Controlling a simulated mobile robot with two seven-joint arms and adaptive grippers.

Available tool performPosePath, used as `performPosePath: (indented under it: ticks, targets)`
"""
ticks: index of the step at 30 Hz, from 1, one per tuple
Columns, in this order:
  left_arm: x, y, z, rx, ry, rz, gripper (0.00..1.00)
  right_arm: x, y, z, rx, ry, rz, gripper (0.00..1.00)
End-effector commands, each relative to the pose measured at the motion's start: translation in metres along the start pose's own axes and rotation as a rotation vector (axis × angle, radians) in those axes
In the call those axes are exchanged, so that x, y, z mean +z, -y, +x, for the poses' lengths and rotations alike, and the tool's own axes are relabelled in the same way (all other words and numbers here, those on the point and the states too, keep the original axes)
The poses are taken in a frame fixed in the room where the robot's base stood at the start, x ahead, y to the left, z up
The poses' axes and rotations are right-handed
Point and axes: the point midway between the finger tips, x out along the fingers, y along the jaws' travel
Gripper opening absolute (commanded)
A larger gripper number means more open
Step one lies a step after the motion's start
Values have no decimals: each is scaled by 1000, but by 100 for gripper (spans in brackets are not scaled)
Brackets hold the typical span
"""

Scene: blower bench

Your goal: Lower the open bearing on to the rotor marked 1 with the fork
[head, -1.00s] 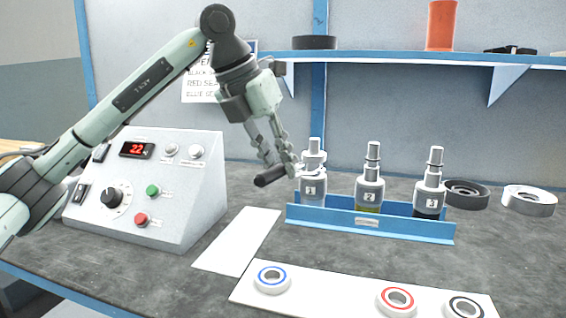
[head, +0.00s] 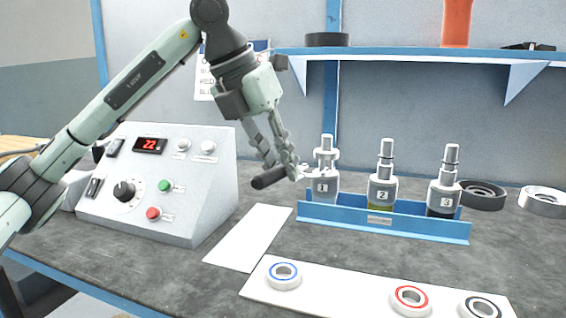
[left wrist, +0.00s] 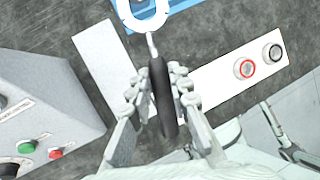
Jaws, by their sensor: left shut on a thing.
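My left gripper (head: 277,168) is shut on the black handle (head: 269,178) of the fork, which also shows in the left wrist view (left wrist: 162,95). The fork's pale U-shaped head (left wrist: 143,18) points at the rotor marked 1 (head: 325,188), at the left end of the blue rack. In the head view its tip is at that rotor's neck; whether the prongs go around it is hard to tell. A pale wide ring (head: 326,154), seemingly the open bearing, is around the rotor's shaft above the fork. I cannot tell whether it is seated. My right gripper is out of view.
Rotors marked 2 (head: 383,191) and 3 (head: 444,195) stand in the blue rack (head: 345,226). Bearings with blue (head: 284,275), red (head: 410,300) and black (head: 480,306) rings lie on the front white strip. A control box (head: 165,180) stands left; an empty white sheet (head: 248,238) lies between.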

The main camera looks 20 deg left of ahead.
Motion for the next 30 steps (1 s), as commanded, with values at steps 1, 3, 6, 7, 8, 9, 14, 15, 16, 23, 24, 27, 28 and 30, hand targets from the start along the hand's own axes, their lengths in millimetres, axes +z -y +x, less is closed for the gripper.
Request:
performPosePath:
  ticks: [1,3,6,7,8,9,14,15,16,23,24,27,28,30]
  targets:
    - [0,0,-1,-1,2,0,0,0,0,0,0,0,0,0]
    - [0,0,-1,-1,2,0,0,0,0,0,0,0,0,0]
    - [0,0,-1,-1,2,0,0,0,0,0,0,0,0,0]
    - [0,0,-1,-1,2,0,0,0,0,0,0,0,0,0]
    - [0,0,-1,-1,2,0,0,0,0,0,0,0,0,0]
    - [1,0,-2,-1,2,0,0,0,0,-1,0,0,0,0]
    - [2,2,-11,-1,3,1,0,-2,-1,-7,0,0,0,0]
    - [2,3,-14,-1,3,1,0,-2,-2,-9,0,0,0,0]
    - [2,3,-16,-1,3,1,0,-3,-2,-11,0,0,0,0]
    - [2,7,-34,-1,3,0,0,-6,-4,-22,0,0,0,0]
    - [2,7,-38,-1,3,-1,0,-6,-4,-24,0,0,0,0]
    - [3,8,-45,-1,3,-1,0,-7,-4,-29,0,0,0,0]
    - [2,9,-48,-1,3,-1,0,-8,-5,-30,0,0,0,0]
    - [2,10,-52,-1,2,0,0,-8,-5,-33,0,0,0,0]
